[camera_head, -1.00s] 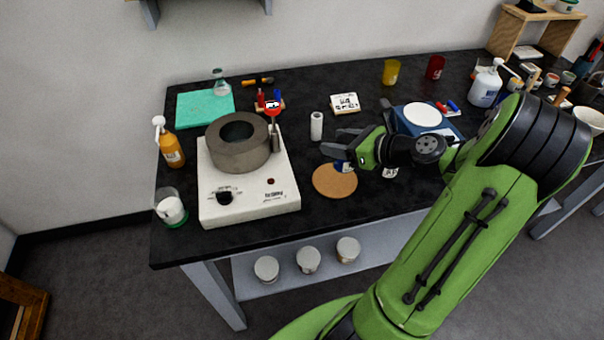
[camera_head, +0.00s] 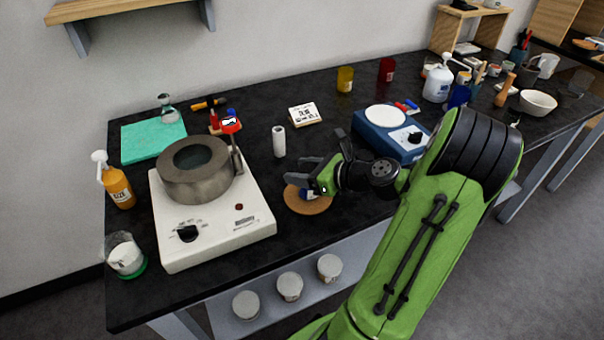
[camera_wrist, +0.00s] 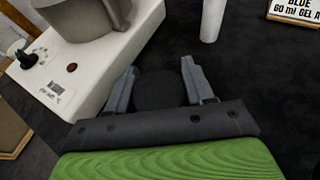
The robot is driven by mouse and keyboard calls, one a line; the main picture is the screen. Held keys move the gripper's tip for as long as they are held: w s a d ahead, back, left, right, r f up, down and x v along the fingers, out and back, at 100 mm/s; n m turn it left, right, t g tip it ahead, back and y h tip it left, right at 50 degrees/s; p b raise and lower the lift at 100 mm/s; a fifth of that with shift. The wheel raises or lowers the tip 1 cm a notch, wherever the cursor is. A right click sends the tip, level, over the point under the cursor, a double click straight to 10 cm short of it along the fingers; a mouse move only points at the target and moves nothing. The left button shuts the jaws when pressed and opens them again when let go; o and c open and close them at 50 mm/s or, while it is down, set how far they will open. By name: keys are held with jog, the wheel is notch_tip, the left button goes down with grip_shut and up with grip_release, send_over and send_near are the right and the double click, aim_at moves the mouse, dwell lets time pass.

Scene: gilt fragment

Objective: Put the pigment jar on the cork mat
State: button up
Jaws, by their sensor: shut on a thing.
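The pigment jar (camera_head: 308,194) shows a blue and white label below my gripper in the head view. Its dark round lid (camera_wrist: 158,88) sits between the fingers in the wrist view. My gripper (camera_head: 300,175) is shut on the jar. The round brown cork mat (camera_head: 304,208) lies on the black bench, directly below the jar. The jar appears over the mat, at or very near its surface; contact is hard to tell. The gripper covers part of both, and the mat is hidden in the wrist view.
A white hotplate (camera_head: 210,232) with a grey ring-shaped pot (camera_head: 196,185) stands left of the mat. A white cylinder (camera_head: 279,142) stands behind it. A label card (camera_head: 305,115) and a blue scale (camera_head: 388,140) lie farther back and right. Bench in front of the mat is clear.

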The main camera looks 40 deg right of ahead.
jog(key=shift+f, duration=0.1)
jog(key=o, duration=1.2)
jog(key=shift+c, duration=0.2)
